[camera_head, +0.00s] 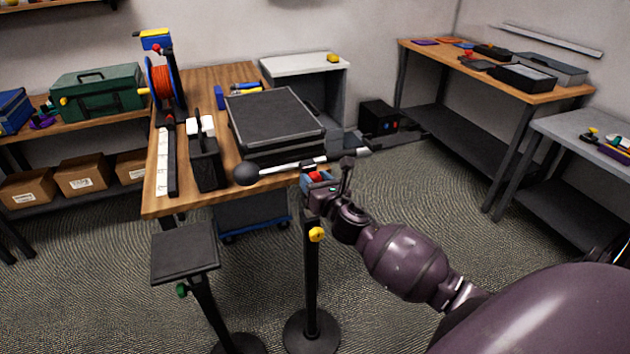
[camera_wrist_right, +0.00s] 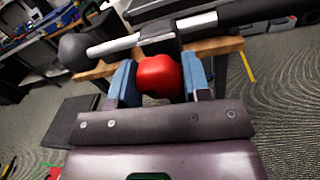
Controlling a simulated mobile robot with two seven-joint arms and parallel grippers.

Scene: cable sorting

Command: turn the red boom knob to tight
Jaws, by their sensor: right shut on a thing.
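The red boom knob (camera_wrist_right: 160,76) sits between the blue fingertips of my right gripper (camera_wrist_right: 158,84) in the wrist view. The fingers are shut on it from both sides. In the head view the red knob (camera_head: 317,177) shows just under the boom, with my right gripper (camera_head: 318,182) around it. The boom (camera_head: 300,164) is a pale bar lying nearly level, with a dark round ball at its left end and a dark part at its right end. It rests on top of a black stand (camera_head: 311,270). The knob's turn angle cannot be told. My left gripper is not in view.
A yellow knob (camera_head: 316,234) is on the stand's post. A wooden table (camera_head: 190,205) behind holds a black case (camera_head: 272,117), a cable reel (camera_head: 160,80) and a dark holder (camera_head: 206,165). A small black platform (camera_head: 184,252) stands left of the stand. Open floor lies to the right.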

